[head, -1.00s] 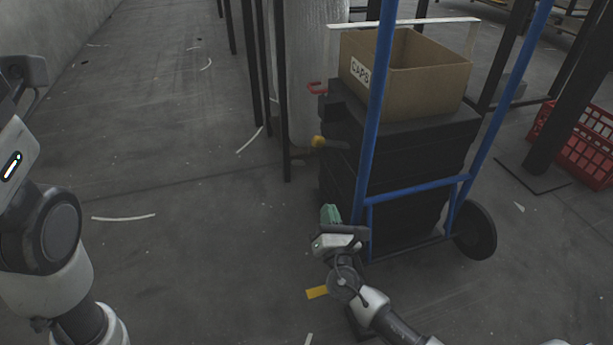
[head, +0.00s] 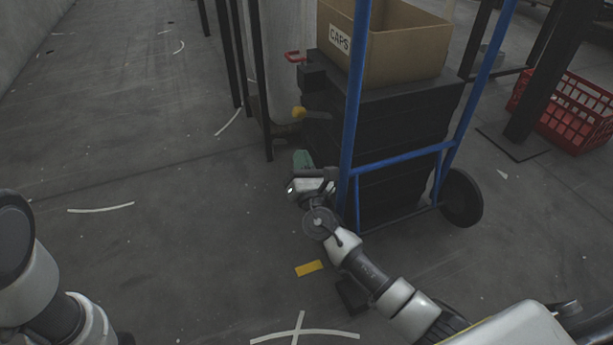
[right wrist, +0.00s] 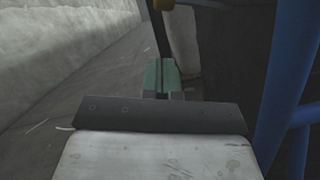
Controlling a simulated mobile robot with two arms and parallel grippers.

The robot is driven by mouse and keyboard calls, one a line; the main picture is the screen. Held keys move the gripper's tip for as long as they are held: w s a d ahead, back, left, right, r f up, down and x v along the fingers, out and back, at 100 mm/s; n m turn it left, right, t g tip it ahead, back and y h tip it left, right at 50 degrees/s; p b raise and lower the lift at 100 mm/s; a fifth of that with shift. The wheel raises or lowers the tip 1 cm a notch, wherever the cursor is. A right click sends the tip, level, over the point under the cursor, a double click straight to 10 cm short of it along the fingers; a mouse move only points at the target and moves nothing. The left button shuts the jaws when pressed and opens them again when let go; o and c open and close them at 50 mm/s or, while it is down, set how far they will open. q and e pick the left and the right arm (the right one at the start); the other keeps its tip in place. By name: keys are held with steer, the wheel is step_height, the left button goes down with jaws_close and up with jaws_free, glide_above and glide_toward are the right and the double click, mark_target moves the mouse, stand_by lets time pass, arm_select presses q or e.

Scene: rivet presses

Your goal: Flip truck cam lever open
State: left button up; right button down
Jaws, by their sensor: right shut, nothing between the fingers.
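The blue hand truck (head: 404,158) stands at right of centre in the head view, loaded with stacked black cases (head: 395,125). A dark lever with a yellow knob (head: 299,113) sticks out from the left side of the stack. A red handle (head: 294,57) shows higher on that side; I cannot tell which is the cam lever. My right gripper (head: 303,159), with green fingers, is shut and empty below the yellow knob, left of the truck's near blue post. Its closed fingers also show in the right wrist view (right wrist: 160,76). My left gripper is out of view.
A cardboard box marked CAPS (head: 410,48) sits on the cases. Dark posts (head: 257,90) and a pale column stand just behind the lever. A red crate (head: 570,112) lies at right.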

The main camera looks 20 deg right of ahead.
mark_target(313, 114)
steer(key=w+d+r, duration=0.1)
steer(key=w+r, duration=0.3)
steer(key=w, duration=0.1)
steer(key=shift+w+d+r, duration=0.15)
steer(key=shift+d+r, duration=0.05)
steer(key=shift+d, duration=0.05)
steer(key=shift+r+m, duration=0.3)
steer(key=shift+m, duration=0.2)
